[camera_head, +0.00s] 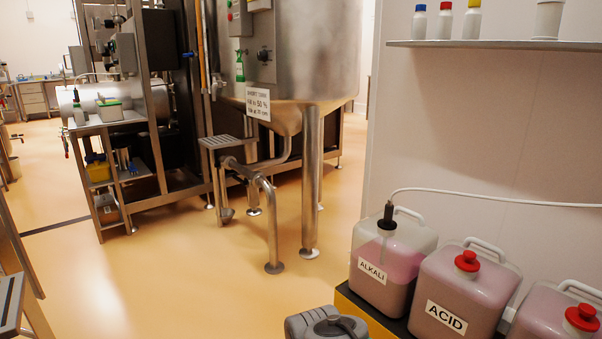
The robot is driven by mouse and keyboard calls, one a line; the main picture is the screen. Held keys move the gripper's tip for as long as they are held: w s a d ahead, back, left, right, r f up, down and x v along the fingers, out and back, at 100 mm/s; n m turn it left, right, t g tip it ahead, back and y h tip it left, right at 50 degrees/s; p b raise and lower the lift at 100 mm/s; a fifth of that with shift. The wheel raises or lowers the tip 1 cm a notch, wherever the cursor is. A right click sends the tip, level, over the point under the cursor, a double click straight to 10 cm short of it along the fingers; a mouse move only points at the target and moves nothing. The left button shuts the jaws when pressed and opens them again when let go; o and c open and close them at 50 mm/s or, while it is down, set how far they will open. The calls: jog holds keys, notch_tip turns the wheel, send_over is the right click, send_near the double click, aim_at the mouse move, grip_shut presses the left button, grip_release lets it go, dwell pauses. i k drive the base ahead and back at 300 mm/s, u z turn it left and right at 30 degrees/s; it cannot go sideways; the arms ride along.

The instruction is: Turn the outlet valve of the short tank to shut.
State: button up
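The short tank (312,70) is a large steel vessel on legs at the upper middle. A white sign (258,103) hangs on its front; its top line seems to read "SHORT TANK". A steel pipe (268,200) runs from under the tank and bends down to the floor. A small fitting (226,213) hangs low, left of this pipe, below a small step (222,142). I cannot make out which part is the outlet valve or how its handle stands. My gripper is not in view.
Containers marked ALKALI (385,262) and ACID (462,293) stand at the lower right, beside a white wall (480,130). A grey, rounded object (327,325) is cut off at the bottom edge. A shelf rack (130,185) stands left. The yellow floor (150,275) between is clear.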

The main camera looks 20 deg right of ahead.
aim_at(243, 182)
jog(key=z, duration=0.3)
jog(key=i, duration=2.5)
jog(key=u, duration=0.45)
jog(key=k, duration=0.65)
jog(key=u, duration=0.65)
jog(key=i, duration=0.65)
jog(key=u, duration=1)
jog(key=i, duration=1.8)
jog(key=z, duration=1.3)
jog(key=i, duration=0.55)
jog(key=z, duration=0.7)
